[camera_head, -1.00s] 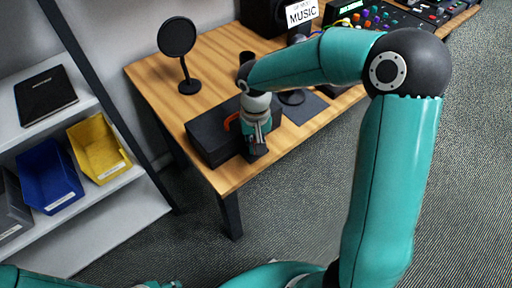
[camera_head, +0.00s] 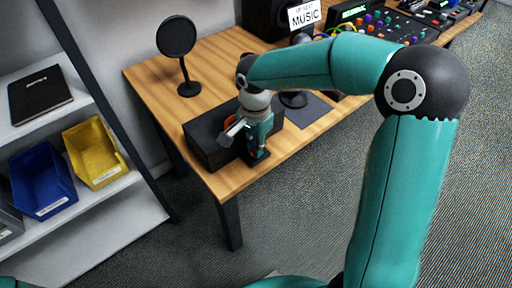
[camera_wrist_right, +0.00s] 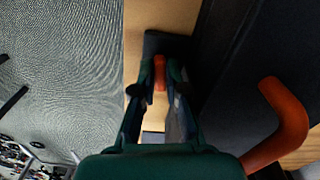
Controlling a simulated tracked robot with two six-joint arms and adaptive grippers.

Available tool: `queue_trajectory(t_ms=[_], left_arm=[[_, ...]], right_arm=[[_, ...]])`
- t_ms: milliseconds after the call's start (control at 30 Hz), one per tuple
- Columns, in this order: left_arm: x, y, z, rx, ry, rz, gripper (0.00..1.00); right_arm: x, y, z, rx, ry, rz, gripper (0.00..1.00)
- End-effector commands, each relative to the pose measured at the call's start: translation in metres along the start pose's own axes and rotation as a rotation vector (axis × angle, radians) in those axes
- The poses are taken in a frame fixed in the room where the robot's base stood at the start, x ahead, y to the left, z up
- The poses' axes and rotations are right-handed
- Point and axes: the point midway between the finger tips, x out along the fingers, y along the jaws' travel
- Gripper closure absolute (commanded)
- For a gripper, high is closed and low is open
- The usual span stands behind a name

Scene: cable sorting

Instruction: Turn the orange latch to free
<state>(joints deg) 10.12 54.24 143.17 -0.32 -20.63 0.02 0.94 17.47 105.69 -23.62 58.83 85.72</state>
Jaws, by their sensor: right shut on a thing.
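The orange latch (camera_wrist_right: 160,72) is a small upright piece on a dark mount at the front of a black case (camera_head: 203,138). In the right wrist view it sits between the fingertips of my right gripper (camera_wrist_right: 161,84), which is shut on it. The fingers hide part of the latch. In the head view my right gripper (camera_head: 257,153) is low at the case's front side, and the latch is hidden behind it. The case's curved orange handle (camera_wrist_right: 290,122) is to the right in the wrist view, apart from the fingers. My left gripper is out of view.
The case stands near the front left corner of the wooden table (camera_head: 240,180). A round black pop filter (camera_head: 176,37) stands behind it. A dark mat (camera_head: 308,110) lies to its right. A shelf with blue (camera_head: 45,180) and yellow (camera_head: 97,152) bins is at left.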

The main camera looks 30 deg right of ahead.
Motion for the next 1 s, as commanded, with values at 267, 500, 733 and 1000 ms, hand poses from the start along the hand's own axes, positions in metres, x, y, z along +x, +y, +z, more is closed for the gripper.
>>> queue_trajectory(t_ms=[267, 500, 733, 1000], left_arm=[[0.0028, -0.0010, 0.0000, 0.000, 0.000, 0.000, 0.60], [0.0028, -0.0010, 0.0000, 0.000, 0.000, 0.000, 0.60], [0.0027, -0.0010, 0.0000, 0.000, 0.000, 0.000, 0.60], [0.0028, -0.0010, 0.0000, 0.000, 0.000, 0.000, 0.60]], right_arm=[[-0.0014, -0.0021, -0.0010, 0.076, 0.003, -0.007, 1.00], [-0.0019, -0.0022, -0.0011, 0.086, 0.003, -0.008, 1.00], [-0.0020, -0.0024, -0.0012, 0.085, 0.003, -0.008, 0.83], [-0.0013, -0.0025, -0.0007, 0.084, 0.002, -0.008, 0.62]])
